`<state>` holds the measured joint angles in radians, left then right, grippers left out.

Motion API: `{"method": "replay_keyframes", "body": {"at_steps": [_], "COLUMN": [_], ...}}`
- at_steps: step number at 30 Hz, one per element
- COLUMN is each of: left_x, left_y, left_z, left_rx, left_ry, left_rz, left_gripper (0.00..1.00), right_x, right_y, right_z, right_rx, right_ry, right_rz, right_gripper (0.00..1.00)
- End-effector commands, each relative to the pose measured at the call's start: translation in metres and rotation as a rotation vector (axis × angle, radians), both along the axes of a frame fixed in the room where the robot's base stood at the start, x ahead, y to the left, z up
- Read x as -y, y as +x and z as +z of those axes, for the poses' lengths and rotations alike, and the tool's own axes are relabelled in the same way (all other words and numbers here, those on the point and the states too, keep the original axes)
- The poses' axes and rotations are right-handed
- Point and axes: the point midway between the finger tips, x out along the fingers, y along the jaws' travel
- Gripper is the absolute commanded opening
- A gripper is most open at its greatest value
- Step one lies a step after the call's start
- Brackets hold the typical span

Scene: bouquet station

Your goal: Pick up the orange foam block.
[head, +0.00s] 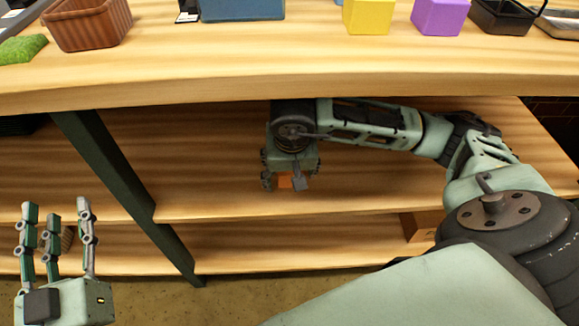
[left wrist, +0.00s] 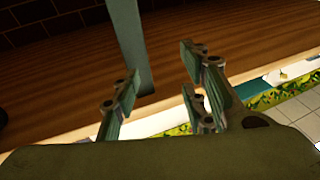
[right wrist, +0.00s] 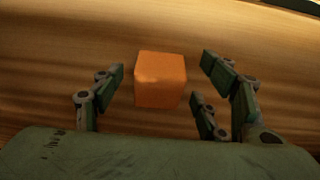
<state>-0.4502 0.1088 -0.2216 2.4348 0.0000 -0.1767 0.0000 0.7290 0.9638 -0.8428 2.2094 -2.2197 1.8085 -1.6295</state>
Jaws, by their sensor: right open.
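The orange foam block (right wrist: 160,80) sits on a wooden shelf below the tabletop. In the head view a small part of the block (head: 285,182) shows under my right gripper (head: 288,185), which hides the rest. In the right wrist view the block is between the spread fingers of my right gripper (right wrist: 165,88), with gaps on both sides. The right gripper is open and empty. My left gripper (head: 55,225) is at the lower left of the head view, fingers pointing up, open and empty. Its spread fingers also show in the left wrist view (left wrist: 165,85).
The tabletop (head: 300,78) overhangs the shelf. A dark green post (head: 115,170) stands left of the right gripper. A cardboard-coloured box (head: 422,224) is on the lower shelf.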

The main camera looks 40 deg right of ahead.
Motion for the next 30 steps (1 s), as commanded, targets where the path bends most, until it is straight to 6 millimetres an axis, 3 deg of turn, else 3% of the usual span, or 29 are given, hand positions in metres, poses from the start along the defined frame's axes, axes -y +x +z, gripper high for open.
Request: {"method": "replay_keyframes", "body": {"at_steps": [3, 9, 17, 28, 30], "left_x": [0.001, 0.002, 0.002, 0.002, 0.002], "left_y": [-0.004, -0.011, -0.012, -0.012, -0.012], "left_z": [0.014, 0.035, 0.039, 0.038, 0.038], "left_rx": [0.081, 0.185, 0.199, 0.198, 0.198], "left_ry": [-0.022, -0.051, -0.054, -0.054, -0.054], "left_rz": [-0.006, -0.011, -0.012, -0.012, -0.012], "left_gripper": [0.40, 0.40, 0.40, 0.40, 0.40], "right_x": [0.012, 0.012, 0.012, 0.012, 0.012], "right_y": [0.020, 0.020, 0.020, 0.020, 0.020], "right_z": [-0.002, -0.012, -0.012, -0.012, -0.012], "right_rx": [-0.001, -0.001, -0.001, -0.001, -0.001], "right_ry": [0.001, 0.000, 0.001, 0.001, 0.001], "right_rz": [-0.005, 0.001, 0.000, 0.000, 0.000], "right_gripper": [0.67, 0.67, 0.67, 0.36, 0.35]}}
